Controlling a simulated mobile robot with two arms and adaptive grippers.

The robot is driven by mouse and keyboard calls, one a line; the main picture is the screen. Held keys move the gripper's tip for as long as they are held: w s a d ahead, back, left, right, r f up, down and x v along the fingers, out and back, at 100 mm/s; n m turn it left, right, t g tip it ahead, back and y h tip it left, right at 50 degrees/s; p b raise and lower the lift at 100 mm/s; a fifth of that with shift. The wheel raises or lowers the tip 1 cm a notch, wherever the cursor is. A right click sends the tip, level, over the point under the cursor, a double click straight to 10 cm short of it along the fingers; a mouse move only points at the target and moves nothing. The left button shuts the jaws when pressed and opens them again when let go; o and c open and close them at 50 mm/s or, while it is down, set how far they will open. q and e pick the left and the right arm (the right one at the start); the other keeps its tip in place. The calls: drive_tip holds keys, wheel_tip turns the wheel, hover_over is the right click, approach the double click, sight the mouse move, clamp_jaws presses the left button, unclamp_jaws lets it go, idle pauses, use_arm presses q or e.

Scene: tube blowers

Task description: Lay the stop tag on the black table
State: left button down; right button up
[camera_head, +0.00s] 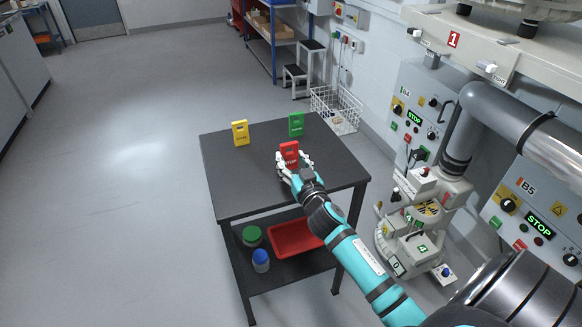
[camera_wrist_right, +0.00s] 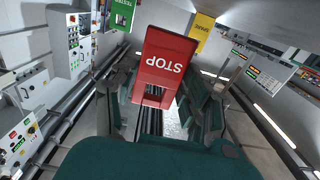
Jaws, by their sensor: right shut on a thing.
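The red stop tag (camera_head: 289,154) is upright over the middle of the black table (camera_head: 240,190). My right gripper (camera_head: 293,168) is shut on the tag, with its fingers around the lower part. The wrist view shows the red tag (camera_wrist_right: 165,62) between the fingers, its word STOP upside down in the picture. I cannot tell whether the tag's lower end touches the tabletop, since my fingers cover it. My left gripper is in neither view.
A yellow tag (camera_head: 240,132) and a green tag (camera_head: 296,124) stand near the table's far edge. The lower shelf holds a red tray (camera_head: 293,239) and jars with green (camera_head: 251,235) and blue (camera_head: 260,256) lids. The tabletop's left and front parts are clear. Machinery (camera_head: 428,205) stands to the right.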

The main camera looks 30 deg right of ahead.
sight(291, 168)
drive_tip(key=shift+w+d, duration=0.25)
drive_tip(key=shift+w, duration=0.2)
drive_tip(key=shift+w+f, duration=0.1)
drive_tip(key=shift+f, duration=0.15)
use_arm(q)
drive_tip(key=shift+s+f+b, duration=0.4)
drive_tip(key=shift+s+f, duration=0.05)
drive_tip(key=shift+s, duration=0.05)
use_arm(e)
drive_tip(key=shift+f, duration=1.6)
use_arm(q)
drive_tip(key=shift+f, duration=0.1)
use_arm(e)
drive_tip(key=o, duration=1.1)
drive_tip(key=shift+f, duration=0.1)
